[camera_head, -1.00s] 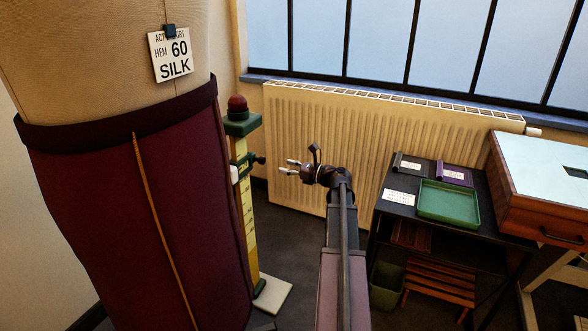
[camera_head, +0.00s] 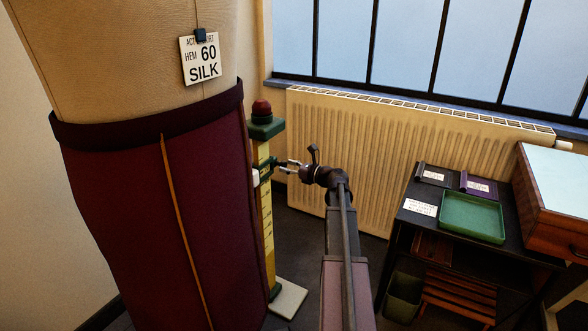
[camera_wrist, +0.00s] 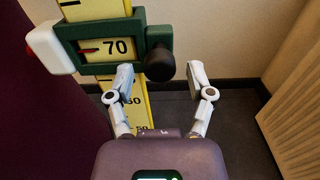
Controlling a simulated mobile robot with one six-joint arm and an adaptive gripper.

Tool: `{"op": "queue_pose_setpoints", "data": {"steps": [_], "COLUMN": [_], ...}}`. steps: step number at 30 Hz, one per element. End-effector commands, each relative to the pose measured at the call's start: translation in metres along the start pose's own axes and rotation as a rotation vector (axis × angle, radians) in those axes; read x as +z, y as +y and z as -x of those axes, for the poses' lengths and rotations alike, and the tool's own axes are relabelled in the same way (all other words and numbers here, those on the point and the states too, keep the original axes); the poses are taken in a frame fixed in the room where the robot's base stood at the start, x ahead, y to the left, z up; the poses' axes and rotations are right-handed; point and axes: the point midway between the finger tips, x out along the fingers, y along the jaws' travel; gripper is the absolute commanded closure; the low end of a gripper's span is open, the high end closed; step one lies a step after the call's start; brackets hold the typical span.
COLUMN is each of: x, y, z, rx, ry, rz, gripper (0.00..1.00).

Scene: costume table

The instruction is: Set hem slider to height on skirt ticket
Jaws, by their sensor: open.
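The skirt ticket (camera_head: 201,61) hangs on the dress form and reads HEM 60 SILK. The hem gauge (camera_head: 267,222) is a yellow scale post with a green top and a red knob, beside the maroon skirt (camera_head: 190,200). Its green slider (camera_wrist: 72,43) frames the number 70, with a red pointer at its left. A black knob (camera_wrist: 159,65) sits on the slider's right side, a white block (camera_wrist: 44,47) on its left. My gripper (camera_wrist: 162,82) is open, its fingers below and on either side of the knob, apparently not touching it. In the head view it is just right of the post.
A radiator (camera_head: 400,160) stands behind, under the window. A dark side table (camera_head: 440,236) at right carries a green tray (camera_head: 472,217) and cards. A wooden drawer unit (camera_head: 548,205) stands at far right. The gauge's pale base (camera_head: 288,298) rests on the floor.

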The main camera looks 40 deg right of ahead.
Motion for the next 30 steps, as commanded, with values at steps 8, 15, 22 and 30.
{"op": "queue_pose_setpoints", "data": {"steps": [8,15,22,30], "x": [0.0,0.0,0.0,-0.0005], "y": [0.0001,0.0,-0.0002,-0.0003], "z": [-0.0107,-0.0112,-0.0108,-0.0107], "rx": [0.001,0.0,0.0,-0.001], "ry": [0.0,0.0,0.0,0.0], "rz": [0.0,0.0,0.0,0.0], "gripper": [0.31,0.31,0.7,1.0]}}
